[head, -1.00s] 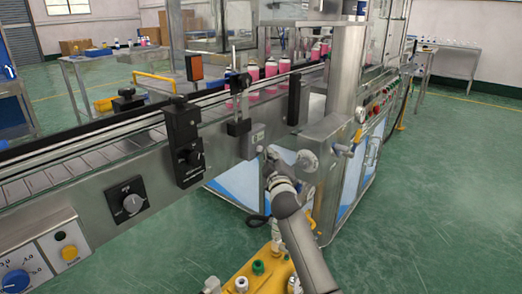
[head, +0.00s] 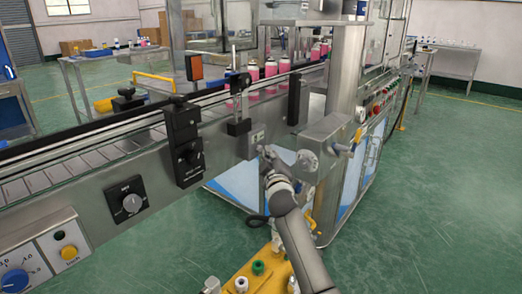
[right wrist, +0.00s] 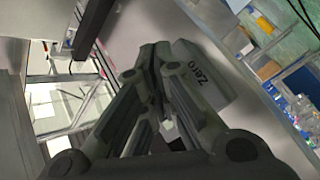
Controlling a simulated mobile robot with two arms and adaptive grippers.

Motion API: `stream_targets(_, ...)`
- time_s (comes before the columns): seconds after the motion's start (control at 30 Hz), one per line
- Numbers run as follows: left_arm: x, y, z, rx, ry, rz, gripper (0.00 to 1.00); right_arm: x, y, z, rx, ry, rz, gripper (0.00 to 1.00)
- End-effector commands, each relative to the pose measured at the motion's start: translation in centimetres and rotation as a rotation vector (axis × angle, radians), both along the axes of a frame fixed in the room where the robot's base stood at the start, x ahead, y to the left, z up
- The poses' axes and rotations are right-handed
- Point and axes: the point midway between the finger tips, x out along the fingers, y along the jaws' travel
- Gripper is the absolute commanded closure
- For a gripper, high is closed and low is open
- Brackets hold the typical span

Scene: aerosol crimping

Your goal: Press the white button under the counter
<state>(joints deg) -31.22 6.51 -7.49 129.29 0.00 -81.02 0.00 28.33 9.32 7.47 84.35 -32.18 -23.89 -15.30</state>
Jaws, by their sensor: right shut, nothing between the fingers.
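My right gripper (head: 265,153) is at the side face of the conveyor, just below a small pale panel (head: 257,137) that may be the counter. Its fingers (right wrist: 155,65) are shut and empty in the right wrist view. A grey part marked "Zero" (right wrist: 205,85) lies right beside the fingertips there. I cannot clearly make out the white button, and the fingers may hide it. I cannot tell whether the fingertips touch anything. My left gripper is not in view.
The conveyor side (head: 90,235) carries a black knob panel (head: 126,201), a black control box (head: 185,145) and a yellow button (head: 69,253). A metal box (head: 325,140) juts out right of the gripper. Pink cans (head: 271,68) stand on the belt. Green floor is free at right.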

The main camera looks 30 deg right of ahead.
Motion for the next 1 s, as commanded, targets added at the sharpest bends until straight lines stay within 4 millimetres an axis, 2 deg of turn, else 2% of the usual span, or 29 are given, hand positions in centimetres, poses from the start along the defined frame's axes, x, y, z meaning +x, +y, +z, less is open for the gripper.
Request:
stream_targets(0.27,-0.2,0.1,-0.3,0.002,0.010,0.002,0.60,0.1,0.1,0.0,0.001,0.000,0.000,1.00)
stream_targets(1.0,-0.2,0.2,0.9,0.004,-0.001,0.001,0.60,0.6,0.2,0.0,0.001,0.000,0.000,1.00)
